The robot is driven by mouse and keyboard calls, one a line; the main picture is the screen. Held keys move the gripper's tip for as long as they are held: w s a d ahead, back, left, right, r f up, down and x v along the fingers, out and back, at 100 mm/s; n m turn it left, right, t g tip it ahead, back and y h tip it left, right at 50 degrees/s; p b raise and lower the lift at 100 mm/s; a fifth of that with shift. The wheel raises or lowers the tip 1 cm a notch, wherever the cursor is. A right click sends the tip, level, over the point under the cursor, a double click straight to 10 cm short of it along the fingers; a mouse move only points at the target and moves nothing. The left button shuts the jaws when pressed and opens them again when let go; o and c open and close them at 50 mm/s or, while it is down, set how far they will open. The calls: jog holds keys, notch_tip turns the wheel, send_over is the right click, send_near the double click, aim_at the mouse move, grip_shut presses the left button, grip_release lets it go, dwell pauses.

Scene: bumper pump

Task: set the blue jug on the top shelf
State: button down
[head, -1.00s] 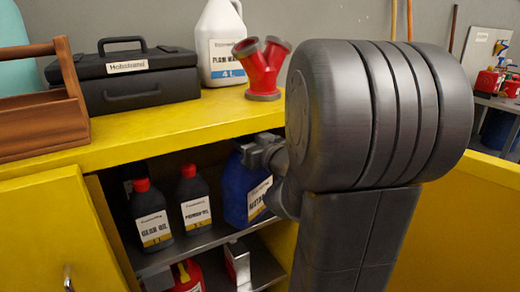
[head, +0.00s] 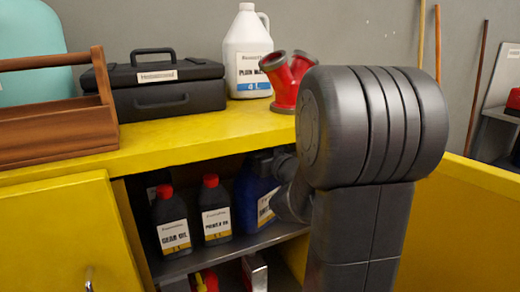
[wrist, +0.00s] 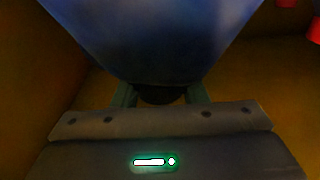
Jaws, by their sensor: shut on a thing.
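The blue jug (head: 252,196) is at the right end of the top shelf (head: 232,242) inside the yellow cabinet, to the right of two dark bottles. It looks upright in the head view; my arm covers its right side. In the wrist view the blue jug (wrist: 155,35) fills the upper middle. My gripper (head: 285,165) reaches into the cabinet from the right and is shut on the jug near its top. In the wrist view the fingers of my gripper (wrist: 160,97) stand on both sides of a dark part of the jug. Whether the jug's base touches the shelf is hard to tell.
Dark bottles with red caps, gear oil (head: 171,222) and another (head: 215,212), stand close on the left. The cabinet top (head: 190,133) is just above. The yellow door (head: 60,235) is open at left. A lower shelf holds a red item and a box (head: 255,272).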

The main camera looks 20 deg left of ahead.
dwell(0.4)
jog(key=c, duration=0.9)
grip_release()
jog(key=shift+f, duration=0.2)
jog(key=shift+o, duration=0.2)
jog(key=shift+r, duration=0.15)
jog(key=v, duration=1.2)
jog(key=shift+p, duration=0.35)
